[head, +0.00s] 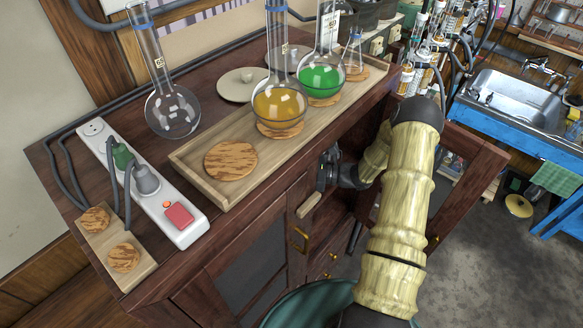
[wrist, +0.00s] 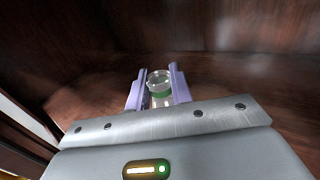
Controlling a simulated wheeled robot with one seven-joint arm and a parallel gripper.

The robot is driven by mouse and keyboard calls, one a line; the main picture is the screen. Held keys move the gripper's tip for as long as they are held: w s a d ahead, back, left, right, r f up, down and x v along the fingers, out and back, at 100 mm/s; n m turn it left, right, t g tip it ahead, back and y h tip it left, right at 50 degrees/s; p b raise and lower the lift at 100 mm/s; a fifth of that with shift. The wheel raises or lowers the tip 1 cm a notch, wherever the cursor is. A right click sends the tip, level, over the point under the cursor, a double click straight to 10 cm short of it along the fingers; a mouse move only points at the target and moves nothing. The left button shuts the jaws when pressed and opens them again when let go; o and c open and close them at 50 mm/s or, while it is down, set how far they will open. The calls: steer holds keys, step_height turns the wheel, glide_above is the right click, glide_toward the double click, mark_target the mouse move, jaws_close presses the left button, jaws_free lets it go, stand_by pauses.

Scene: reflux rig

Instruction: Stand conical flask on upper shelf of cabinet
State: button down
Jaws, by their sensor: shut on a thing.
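My gripper (wrist: 157,88) is shut on the conical flask (wrist: 160,82), whose clear round rim and a green band show between the two lilac fingers in the wrist view. The rest of the flask is hidden below the fingers and the gripper body. In the head view my arm reaches into the opening at the front of the dark wood cabinet (head: 245,240), and the held flask cannot be made out there. In the wrist view dark wood surfaces of the cabinet (wrist: 245,75) surround the gripper. Whether the flask touches the shelf cannot be told.
On the cabinet top a wooden tray (head: 200,178) holds flasks with yellow liquid (head: 280,105) and green liquid (head: 320,80). An empty long-necked flask (head: 172,112) and a white power strip (head: 180,228) stand to the left. An open cabinet door (head: 475,165) is right of my arm.

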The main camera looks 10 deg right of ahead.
steer(key=shift+f, duration=0.2)
steer(key=c, duration=1.2)
jaws_free()
steer(key=shift+c, duration=0.2)
steer(key=shift+r, duration=0.2)
steer(key=b+v, duration=0.4)
steer(key=v, duration=0.8)
steer(key=shift+b, duration=0.35)
